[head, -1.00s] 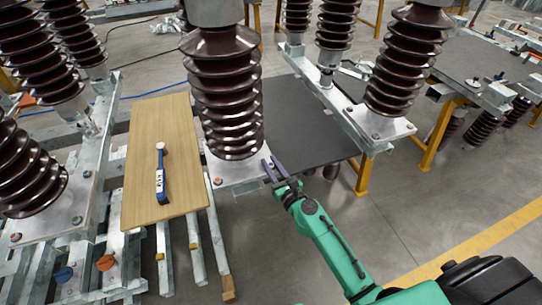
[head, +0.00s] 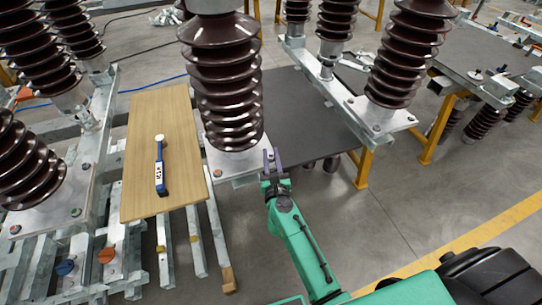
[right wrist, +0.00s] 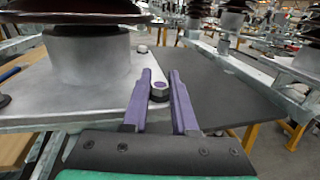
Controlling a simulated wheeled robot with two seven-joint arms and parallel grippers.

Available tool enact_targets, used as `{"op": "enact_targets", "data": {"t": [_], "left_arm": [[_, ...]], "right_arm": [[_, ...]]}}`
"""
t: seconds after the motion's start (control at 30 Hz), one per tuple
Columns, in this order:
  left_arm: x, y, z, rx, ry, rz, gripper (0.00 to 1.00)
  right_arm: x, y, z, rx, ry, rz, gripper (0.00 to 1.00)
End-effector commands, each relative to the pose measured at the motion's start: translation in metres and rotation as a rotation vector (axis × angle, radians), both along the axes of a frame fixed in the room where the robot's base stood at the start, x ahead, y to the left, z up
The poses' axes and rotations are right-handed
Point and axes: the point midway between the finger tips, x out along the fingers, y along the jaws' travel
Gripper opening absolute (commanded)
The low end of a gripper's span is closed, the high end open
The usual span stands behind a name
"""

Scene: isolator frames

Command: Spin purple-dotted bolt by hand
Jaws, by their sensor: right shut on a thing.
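The bolt (right wrist: 159,91) has a grey hex head and stands near the corner of the silver base plate (right wrist: 50,100) under a brown ribbed insulator. I cannot make out a purple dot on it. My right gripper (right wrist: 161,88) has its two purple fingers on either side of the bolt head and is shut on it. In the head view the right gripper (head: 272,156) is at the right corner of the middle insulator's plate (head: 235,171), and its fingers hide the bolt there. My left gripper is not in view.
The brown insulator (head: 222,90) rises close to the left of my gripper. A dark tabletop (head: 310,125) lies behind and right. A wooden board (head: 180,125) with a blue-handled tool (head: 160,172) lies left.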

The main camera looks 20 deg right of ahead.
Motion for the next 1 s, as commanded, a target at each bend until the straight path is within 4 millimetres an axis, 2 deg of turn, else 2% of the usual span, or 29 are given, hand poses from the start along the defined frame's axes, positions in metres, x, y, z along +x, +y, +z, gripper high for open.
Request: {"op": "enact_targets", "data": {"t": [0.1,0.13,0.2,0.5,0.63,0.77,1.0], "left_arm": [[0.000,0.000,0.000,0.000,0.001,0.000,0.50],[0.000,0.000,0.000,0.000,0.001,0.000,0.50],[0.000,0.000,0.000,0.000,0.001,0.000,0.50],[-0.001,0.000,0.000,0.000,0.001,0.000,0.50],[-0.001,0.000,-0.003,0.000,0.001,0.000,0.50],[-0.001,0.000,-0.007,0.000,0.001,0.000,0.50],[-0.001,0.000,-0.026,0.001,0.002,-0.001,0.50]], "right_arm": [[0.000,0.000,0.001,0.001,-0.001,0.001,0.00],[0.000,0.000,0.001,0.000,-0.001,0.001,0.37],[0.000,0.000,0.001,0.000,-0.001,0.001,0.56],[-0.001,0.000,0.000,0.000,0.000,0.001,0.56],[-0.010,0.002,-0.002,0.000,0.001,0.002,0.56],[-0.032,0.005,-0.003,0.001,0.003,0.001,0.56],[-0.086,0.014,-0.006,0.000,0.003,0.003,0.56]]}}
